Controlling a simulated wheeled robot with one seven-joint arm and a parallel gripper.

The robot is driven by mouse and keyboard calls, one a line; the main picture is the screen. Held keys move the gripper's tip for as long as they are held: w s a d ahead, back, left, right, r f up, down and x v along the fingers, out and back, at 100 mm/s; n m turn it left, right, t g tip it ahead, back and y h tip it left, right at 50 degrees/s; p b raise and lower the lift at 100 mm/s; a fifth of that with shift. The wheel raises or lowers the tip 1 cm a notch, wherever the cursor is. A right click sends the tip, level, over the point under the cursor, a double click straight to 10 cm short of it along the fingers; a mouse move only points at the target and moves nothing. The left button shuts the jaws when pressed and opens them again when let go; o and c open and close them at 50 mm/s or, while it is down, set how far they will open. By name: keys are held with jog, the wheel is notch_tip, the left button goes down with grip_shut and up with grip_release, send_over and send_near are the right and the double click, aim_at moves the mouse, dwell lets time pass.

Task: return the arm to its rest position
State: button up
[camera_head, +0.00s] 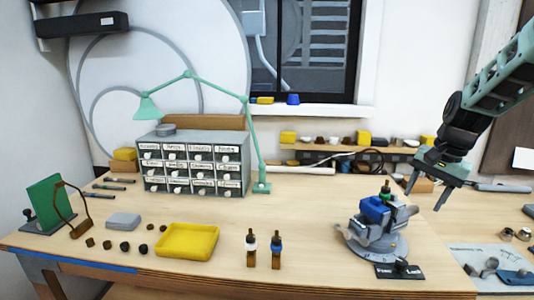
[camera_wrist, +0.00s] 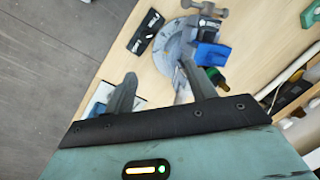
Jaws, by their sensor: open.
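My gripper (camera_head: 424,195) hangs from the arm at the right in the head view, above the table and to the right of the vise. Its two fingers are spread apart with nothing between them. The fingers also show in the wrist view (camera_wrist: 163,95), dark and apart over the table. The grey vise (camera_head: 372,238) stands on a round base on the wooden table (camera_head: 325,215). The blue piece also shows in the wrist view (camera_wrist: 211,54).
A green lamp (camera_head: 148,107) arches over a labelled drawer cabinet (camera_head: 192,165). A yellow tray (camera_head: 187,240) and two small bottle-like tools (camera_head: 276,245) are near the front edge. A black label plate (camera_head: 400,271) lies before the vise. A sheet with tools (camera_head: 470,256) lies at the right.

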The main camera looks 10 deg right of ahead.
jog(key=s+a+f+n+g, duration=0.1)
jog(key=s+a+n, duration=0.3)
jog(key=a, duration=0.6)
jog(key=s+a+n, duration=0.4)
jog(key=a, duration=0.6)
jog(key=s+a+f+n, duration=0.1)
jog(key=s+a+n, duration=0.2)
jog(key=s, duration=0.3)
jog(key=s+a+f+n, duration=0.1)
jog(key=s+a+n, duration=0.2)
jog(key=s, duration=0.4)
jog(key=s+a+f+n+b, duration=0.1)
jog(key=s+a+n, duration=0.3)
jog(key=s, duration=0.3)
jog(key=shift+a+f+g+h, duration=0.3)
jog(key=shift+f+h, duration=0.05)
jog(key=shift+h, duration=0.05)
jog(key=shift+w, duration=0.1)
